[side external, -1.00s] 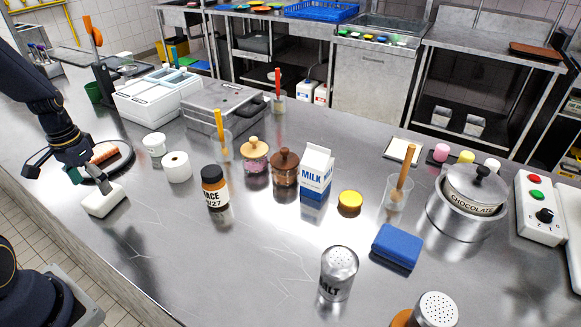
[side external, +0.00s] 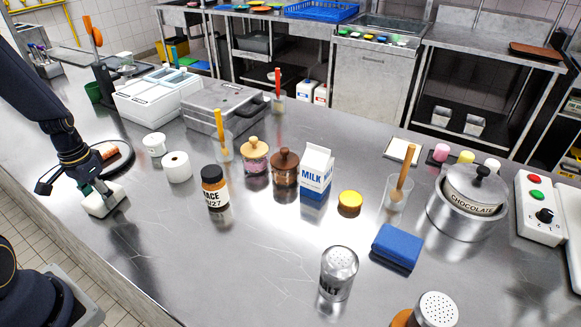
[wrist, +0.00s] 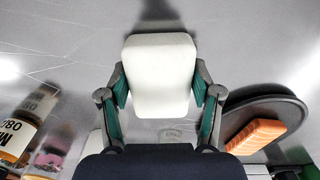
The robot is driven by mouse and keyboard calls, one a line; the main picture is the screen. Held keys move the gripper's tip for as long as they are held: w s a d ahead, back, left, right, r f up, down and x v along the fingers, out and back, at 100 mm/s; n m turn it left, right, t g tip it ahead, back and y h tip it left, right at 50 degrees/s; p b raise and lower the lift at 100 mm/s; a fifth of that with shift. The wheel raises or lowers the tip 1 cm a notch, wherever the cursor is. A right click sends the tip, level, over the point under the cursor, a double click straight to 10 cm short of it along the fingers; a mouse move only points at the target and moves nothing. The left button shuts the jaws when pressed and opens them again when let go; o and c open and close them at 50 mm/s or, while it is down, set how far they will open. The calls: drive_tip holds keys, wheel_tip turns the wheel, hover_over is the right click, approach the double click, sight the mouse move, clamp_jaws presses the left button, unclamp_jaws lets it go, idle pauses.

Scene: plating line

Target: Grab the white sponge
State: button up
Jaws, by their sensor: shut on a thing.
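The white sponge (side external: 103,200) is a pale rounded block at the left of the steel counter in the side view. It also shows in the wrist view (wrist: 159,72), between the two green-padded fingers. My gripper (side external: 92,192) is over the sponge and shut on it, with a finger at each side in the wrist view (wrist: 160,92). I cannot tell whether the sponge is clear of the counter.
A dark round plate (wrist: 285,105) with an orange block (wrist: 255,136) lies close to my gripper.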

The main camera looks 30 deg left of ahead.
drive_tip(key=shift+c, duration=0.7)
